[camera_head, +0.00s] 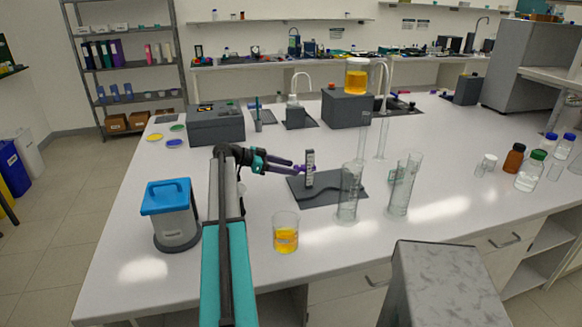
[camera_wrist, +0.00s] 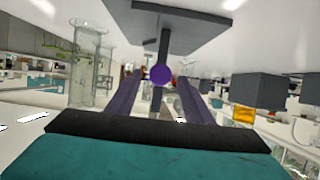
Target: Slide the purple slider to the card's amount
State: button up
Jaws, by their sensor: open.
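The purple slider (camera_wrist: 160,74) shows in the wrist view as a round purple knob on a dark upright post. In the head view it is a small purple spot beside the upright white scale (camera_head: 310,160), which stands on a dark base plate (camera_head: 325,196). The scale's marks are too small to read. My gripper (camera_head: 298,168) reaches in from the left at the post. In the wrist view my gripper (camera_wrist: 157,90) is open, with one purple finger on each side of the knob. I cannot tell whether they touch it. I cannot make out the card.
Tall glass cylinders (camera_head: 347,205) stand right of the plate, close to it. A beaker of orange liquid (camera_head: 286,238) stands in front, and a blue-lidded container (camera_head: 174,225) is at left. Grey boxes (camera_head: 215,127) stand behind.

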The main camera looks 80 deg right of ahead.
jog(key=shift+x, duration=0.95)
grip_shut()
jog(key=shift+f+b, duration=2.1)
jog(key=shift+f, duration=0.3)
grip_release()
jog(key=shift+d, duration=0.1)
jog(key=shift+w, duration=0.1)
